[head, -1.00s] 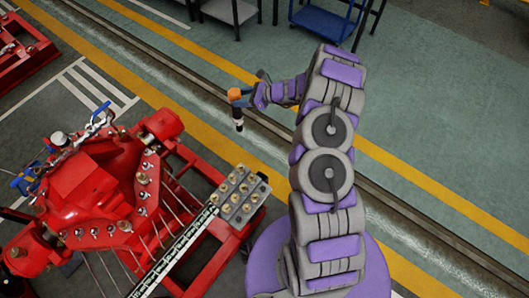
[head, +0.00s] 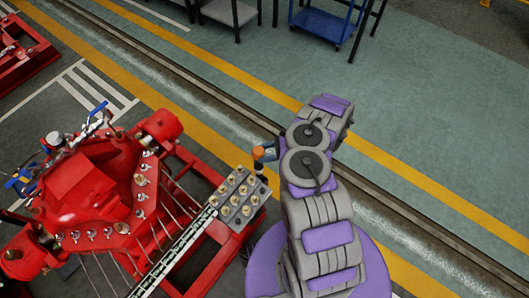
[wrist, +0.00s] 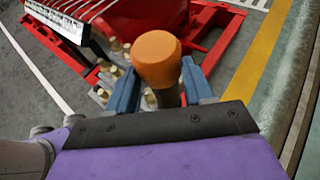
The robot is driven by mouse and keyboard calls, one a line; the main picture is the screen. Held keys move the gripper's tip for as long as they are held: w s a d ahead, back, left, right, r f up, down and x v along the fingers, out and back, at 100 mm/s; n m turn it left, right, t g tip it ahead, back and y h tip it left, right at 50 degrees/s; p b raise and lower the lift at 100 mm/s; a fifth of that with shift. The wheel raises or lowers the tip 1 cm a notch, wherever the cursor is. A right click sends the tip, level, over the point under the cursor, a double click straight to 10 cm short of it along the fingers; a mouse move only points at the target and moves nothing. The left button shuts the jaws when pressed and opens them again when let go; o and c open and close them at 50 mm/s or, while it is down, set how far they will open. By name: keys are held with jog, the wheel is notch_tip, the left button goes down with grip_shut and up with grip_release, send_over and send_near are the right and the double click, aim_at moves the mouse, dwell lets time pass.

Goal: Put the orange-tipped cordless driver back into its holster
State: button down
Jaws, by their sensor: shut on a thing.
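The orange-tipped cordless driver (head: 258,153) is upright, its orange end on top and its dark body below, just past the far right corner of the grey block. In the wrist view its orange end (wrist: 157,55) hides most of the driver. My gripper (head: 268,152) is shut on the driver; its blue fingers (wrist: 158,78) stand on both sides of it in the wrist view. I cannot make out the holster in either view. The driver's lower end shows close to the block in the head view, and I cannot tell whether they touch.
The grey block (head: 224,214) bears several brass fittings at the end of the red pump frame (head: 196,266). A red pumpset (head: 80,190) with thin rods stands to the left. A blue cart (head: 323,24) is far back. The green floor (head: 440,110) on the right is clear.

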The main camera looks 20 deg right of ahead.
jog(key=shift+w+d+b, duration=0.1)
jog(key=shift+b, duration=0.2)
notch_tip(320, 180, down, 15)
jog(key=b, duration=0.4)
jog(key=shift+r, duration=0.2)
dwell(0.6)
jog(key=shift+r, duration=0.1)
dwell(0.5)
dwell(0.5)
jog(key=shift+c, duration=1.8)
grip_release()
